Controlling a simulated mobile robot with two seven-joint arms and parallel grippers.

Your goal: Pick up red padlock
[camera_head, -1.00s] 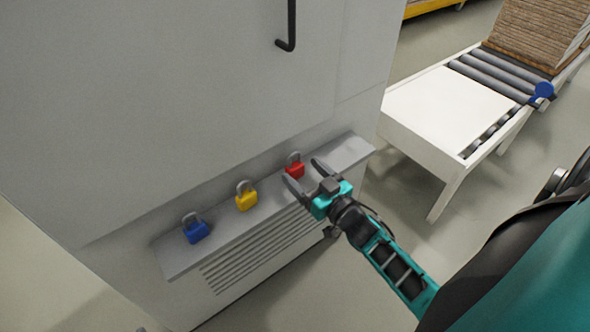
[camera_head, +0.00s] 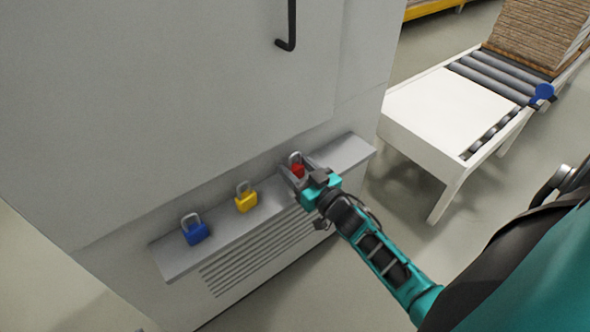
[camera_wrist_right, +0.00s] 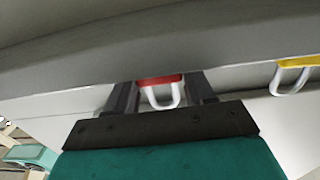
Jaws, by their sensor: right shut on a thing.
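The red padlock (camera_head: 297,170) stands on the grey ledge (camera_head: 345,153) of the large cabinet, its shackle up. My right gripper (camera_head: 296,174) reaches it from the front right and is shut on its body. In the right wrist view the red padlock (camera_wrist_right: 160,80) sits between the two dark fingers of my right gripper (camera_wrist_right: 160,95), with its pale shackle showing. Part of the padlock's body is hidden by the fingers in the head view. My left gripper is not in view.
A yellow padlock (camera_head: 246,199) and a blue padlock (camera_head: 195,232) stand on the ledge to the left. A black handle (camera_head: 289,30) is on the cabinet above. A white roller table (camera_head: 445,110) stands at the right, with floor between.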

